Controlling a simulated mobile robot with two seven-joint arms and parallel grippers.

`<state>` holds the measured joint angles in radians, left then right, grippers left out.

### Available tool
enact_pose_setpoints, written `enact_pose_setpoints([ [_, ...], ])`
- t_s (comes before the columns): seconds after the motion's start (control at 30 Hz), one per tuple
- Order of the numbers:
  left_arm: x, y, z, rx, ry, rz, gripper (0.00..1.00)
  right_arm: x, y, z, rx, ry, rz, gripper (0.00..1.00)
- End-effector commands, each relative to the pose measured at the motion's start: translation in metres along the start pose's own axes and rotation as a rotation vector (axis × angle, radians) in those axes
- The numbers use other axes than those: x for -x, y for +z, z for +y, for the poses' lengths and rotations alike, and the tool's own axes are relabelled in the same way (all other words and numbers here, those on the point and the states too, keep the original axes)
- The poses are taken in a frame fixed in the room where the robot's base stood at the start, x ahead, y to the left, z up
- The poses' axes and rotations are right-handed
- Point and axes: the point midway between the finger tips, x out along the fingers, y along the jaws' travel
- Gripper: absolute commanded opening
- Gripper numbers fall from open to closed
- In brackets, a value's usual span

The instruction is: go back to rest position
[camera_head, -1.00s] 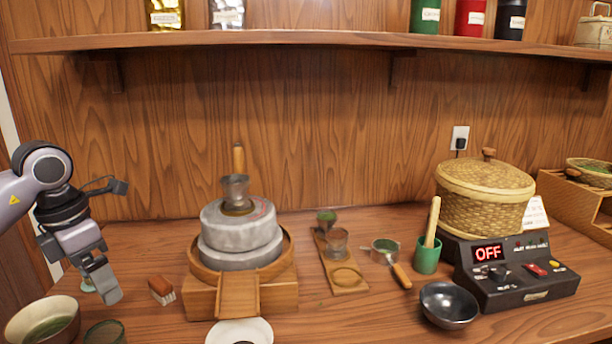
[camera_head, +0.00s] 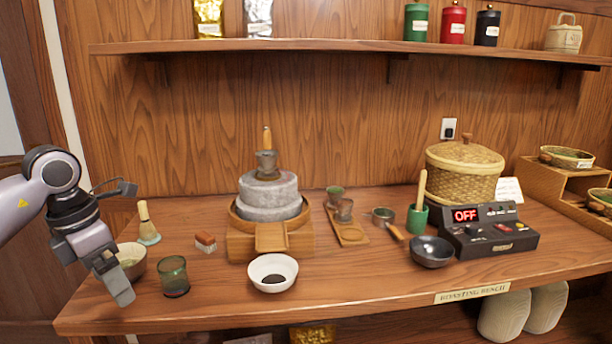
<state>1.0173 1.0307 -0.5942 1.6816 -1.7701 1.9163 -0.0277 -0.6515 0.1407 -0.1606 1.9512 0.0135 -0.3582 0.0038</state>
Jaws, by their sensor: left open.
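My left gripper (camera_head: 122,290) hangs at the left front of the workbench (camera_head: 350,285), pointing down, with nothing seen in it. Its fingers partly cover the view of a bowl (camera_head: 134,262) with green contents just behind and to the right. My right gripper is not in view. A stone mill (camera_head: 270,200) with an upright wooden handle stands on a wooden base at the middle left of the bench.
A green glass (camera_head: 174,278), a whisk on a stand (camera_head: 147,225), a brush (camera_head: 206,243) and a white bowl (camera_head: 273,273) stand near the gripper. A black bowl (camera_head: 431,252) and a control box reading OFF (camera_head: 490,236) are at right. A shelf (camera_head: 350,46) runs above.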

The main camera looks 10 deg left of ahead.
Motion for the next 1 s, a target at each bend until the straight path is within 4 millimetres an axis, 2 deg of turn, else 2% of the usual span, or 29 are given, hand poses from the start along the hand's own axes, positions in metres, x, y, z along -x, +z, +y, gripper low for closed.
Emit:
enact_pose_setpoints([
  [0.03, -0.022, 0.012, -0.025, -0.041, -0.096, -0.030, 0.89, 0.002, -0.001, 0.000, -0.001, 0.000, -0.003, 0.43],
  [0.1, -0.040, 0.027, -0.054, -0.068, -0.212, -0.091, 0.89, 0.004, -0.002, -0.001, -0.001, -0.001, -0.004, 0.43],
  [0.17, -0.053, 0.037, -0.081, -0.081, -0.321, -0.143, 0.89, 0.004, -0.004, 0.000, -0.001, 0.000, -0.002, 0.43],
  [0.3, -0.073, 0.059, -0.150, -0.057, -0.621, -0.281, 0.89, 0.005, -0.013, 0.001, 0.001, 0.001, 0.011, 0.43],
  [0.4, -0.076, 0.073, -0.196, 0.026, -0.860, -0.387, 0.89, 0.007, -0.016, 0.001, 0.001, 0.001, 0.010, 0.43],
  [0.53, -0.068, 0.087, -0.237, 0.221, -1.161, -0.516, 0.89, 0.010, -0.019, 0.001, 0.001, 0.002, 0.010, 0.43],
  [0.63, -0.061, 0.096, -0.250, 0.435, -1.366, -0.599, 0.89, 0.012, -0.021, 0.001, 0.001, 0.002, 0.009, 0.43],
  [0.77, -0.063, 0.102, -0.245, 0.789, -1.582, -0.680, 0.89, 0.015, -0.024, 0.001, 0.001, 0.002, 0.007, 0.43],
  [0.87, -0.077, 0.100, -0.229, 1.114, -1.699, -0.716, 0.89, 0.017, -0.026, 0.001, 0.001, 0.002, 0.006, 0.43],
  [1.0, -0.119, 0.079, -0.203, 1.626, -1.768, -0.717, 0.89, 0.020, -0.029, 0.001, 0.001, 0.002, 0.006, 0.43],
])
